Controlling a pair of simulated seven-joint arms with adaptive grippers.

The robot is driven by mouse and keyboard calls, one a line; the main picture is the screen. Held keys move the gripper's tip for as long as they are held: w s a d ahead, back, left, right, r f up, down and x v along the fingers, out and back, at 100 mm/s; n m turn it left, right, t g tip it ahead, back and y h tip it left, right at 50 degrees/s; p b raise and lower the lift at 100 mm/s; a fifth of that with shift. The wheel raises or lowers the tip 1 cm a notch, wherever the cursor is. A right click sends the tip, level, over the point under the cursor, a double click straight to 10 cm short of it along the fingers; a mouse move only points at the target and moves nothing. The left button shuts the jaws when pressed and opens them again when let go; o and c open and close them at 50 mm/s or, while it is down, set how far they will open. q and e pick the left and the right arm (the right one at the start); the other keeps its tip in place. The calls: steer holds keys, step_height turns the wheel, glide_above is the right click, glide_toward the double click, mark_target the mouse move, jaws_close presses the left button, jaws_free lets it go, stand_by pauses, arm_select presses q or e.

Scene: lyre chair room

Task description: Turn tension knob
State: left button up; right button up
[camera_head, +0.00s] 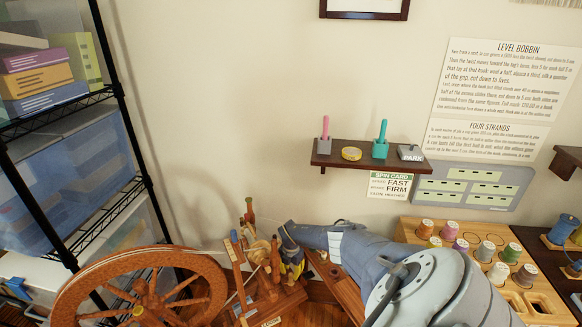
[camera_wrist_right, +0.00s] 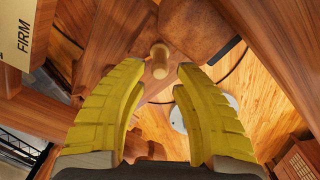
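The spinning wheel (camera_head: 145,290) stands low at the left of the head view, with its wooden upright parts (camera_head: 249,225) to its right. My right gripper (camera_head: 291,268) reaches down to these parts from the right. In the right wrist view a small pale wooden knob (camera_wrist_right: 159,58) sticks out from darker wood. The yellow fingers of my right gripper (camera_wrist_right: 160,74) are open, one on each side of the knob, with gaps visible on both sides. In the head view I cannot make out the knob. My left gripper is not in view.
A wire shelf rack (camera_head: 125,95) with boxes stands at the left. A wall shelf (camera_head: 365,155) holds small items above my right arm. A wooden rack with colored spools (camera_head: 461,245) stands at the right. A card reading FIRM (camera_wrist_right: 22,35) shows in the wrist view.

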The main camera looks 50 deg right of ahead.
mark_target(291, 279)
steer(key=shift+w+f, duration=0.15)
steer(key=shift+f, duration=1.05)
steer(key=shift+c, duration=0.6)
jaws_close()
